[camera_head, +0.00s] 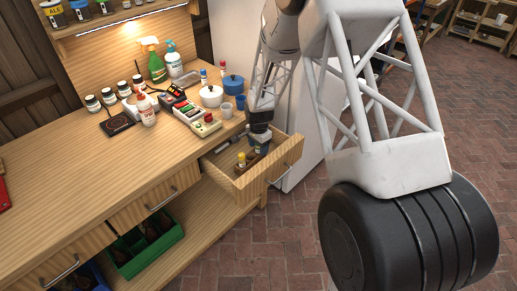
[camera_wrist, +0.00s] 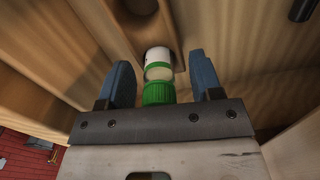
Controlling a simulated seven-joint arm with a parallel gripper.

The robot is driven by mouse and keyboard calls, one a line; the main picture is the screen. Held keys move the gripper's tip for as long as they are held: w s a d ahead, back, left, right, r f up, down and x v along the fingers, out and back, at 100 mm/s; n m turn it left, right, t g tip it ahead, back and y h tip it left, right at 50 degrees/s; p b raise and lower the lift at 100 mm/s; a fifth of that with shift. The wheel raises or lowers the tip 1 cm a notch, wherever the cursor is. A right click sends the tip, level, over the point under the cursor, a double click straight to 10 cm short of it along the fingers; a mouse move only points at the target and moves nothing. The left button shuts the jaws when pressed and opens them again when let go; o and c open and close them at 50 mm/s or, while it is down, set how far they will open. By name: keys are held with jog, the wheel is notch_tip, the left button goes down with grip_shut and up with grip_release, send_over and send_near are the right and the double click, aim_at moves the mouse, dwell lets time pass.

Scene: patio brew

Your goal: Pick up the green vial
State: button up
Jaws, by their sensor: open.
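The green vial (camera_wrist: 157,75) has a green cap, a pale band and a white and green label. The fingers are spread, with a gap on each side of the vial. In the head view my gripper (camera_head: 260,142) reaches down into the open drawer (camera_head: 273,167), and I cannot make out the green vial there. A yellow-capped vial (camera_head: 241,160) stands just left of the gripper.
The drawer walls surround the gripper closely. On the workbench (camera_head: 75,165) above are a blue pot (camera_head: 233,85), a white pot (camera_head: 211,97), a white bottle (camera_head: 146,110) and several jars. An empty round hole (camera_wrist: 141,6) shows in the wooden holder.

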jog(key=c, duration=1)
jog(key=shift+r, duration=0.15)
notch_tip(320, 180, up, 18)
jog(key=shift+f, duration=0.15)
dwell(0.3)
dwell(0.5)
